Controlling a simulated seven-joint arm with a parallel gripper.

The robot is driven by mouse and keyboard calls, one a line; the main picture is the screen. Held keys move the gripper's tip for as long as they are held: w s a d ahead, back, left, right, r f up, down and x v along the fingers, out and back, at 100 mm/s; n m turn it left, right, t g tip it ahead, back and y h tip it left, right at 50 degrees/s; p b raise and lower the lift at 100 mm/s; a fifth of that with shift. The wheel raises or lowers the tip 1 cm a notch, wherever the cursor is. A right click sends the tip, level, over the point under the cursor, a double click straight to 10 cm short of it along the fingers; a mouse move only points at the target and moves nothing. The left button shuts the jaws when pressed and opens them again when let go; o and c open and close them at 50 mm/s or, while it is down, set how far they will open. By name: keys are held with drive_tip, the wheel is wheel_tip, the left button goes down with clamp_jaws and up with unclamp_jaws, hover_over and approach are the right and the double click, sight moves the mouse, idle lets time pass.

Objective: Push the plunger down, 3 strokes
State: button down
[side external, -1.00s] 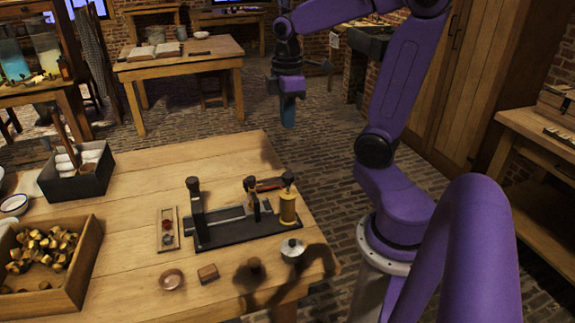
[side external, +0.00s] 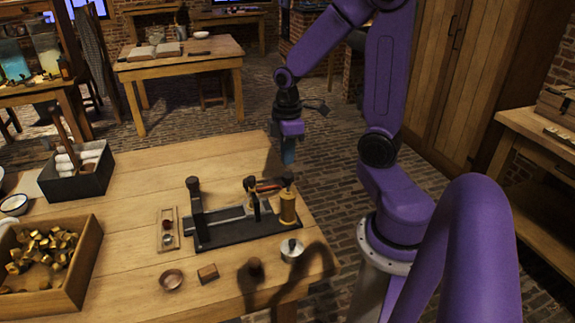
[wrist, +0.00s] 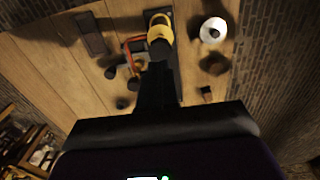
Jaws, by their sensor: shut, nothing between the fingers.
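The brass cylinder (side external: 288,207) with a dark plunger knob (side external: 287,178) on top stands upright at the right end of a black base (side external: 235,230). My gripper (side external: 289,157) is shut and empty. In the side view its tip appears just above the knob, with a small gap in the picture; the true distance is hard to judge. In the wrist view, the brass cylinder (wrist: 160,32) shows just beyond the fingers of my gripper (wrist: 157,72). The fingers may hide part of the plunger there.
A black post (side external: 195,205) rises from the base's left end. A red-handled part (side external: 268,186) is beside the cylinder. A metal lidded pot (side external: 292,250), wooden block (side external: 208,273) and round dish (side external: 172,280) lie in front. A crate (side external: 88,262) of brass pieces is at left.

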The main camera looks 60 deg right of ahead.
sight(288, 175)
drive_tip(key=shift+f, duration=1.9)
drive_tip(key=shift+f, duration=1.3)
drive_tip(key=shift+s, duration=0.1)
drive_tip(key=shift+r, duration=0.1)
wheel_tip(288, 175, up, 14)
wheel_tip(288, 175, up, 2)
drive_tip(key=shift+d+r, duration=0.1)
drive_tip(key=shift+r, duration=0.15)
